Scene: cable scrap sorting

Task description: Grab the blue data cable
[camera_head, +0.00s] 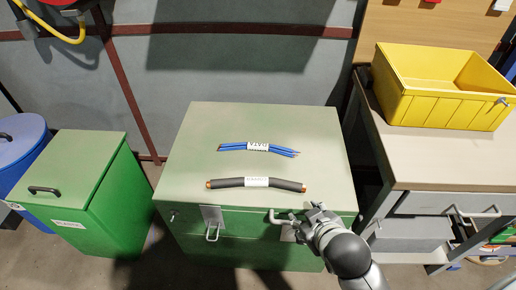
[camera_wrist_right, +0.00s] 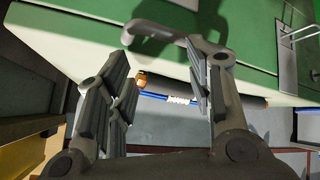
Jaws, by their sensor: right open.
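The blue data cable (camera_head: 258,148), a bundle of thin blue strands with a white label, lies on top of the green chest towards its back. In the right wrist view the blue cable (camera_wrist_right: 154,97) shows partly between my fingers, beyond the black cable's copper end. A thick black cable (camera_head: 225,183) with copper ends and a white label lies nearer the front edge. My right gripper (camera_head: 306,218) is at the chest's front edge, near the right handle, short of both cables. It is open, with nothing between the fingers. My left gripper is not in view.
The green chest (camera_head: 190,135) has latches and a handle on its front. A green bin (camera_head: 85,165) and a blue drum (camera_head: 22,145) stand left. A workbench (camera_head: 405,160) with a yellow crate (camera_head: 425,105) stands right. The chest top around the cables is clear.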

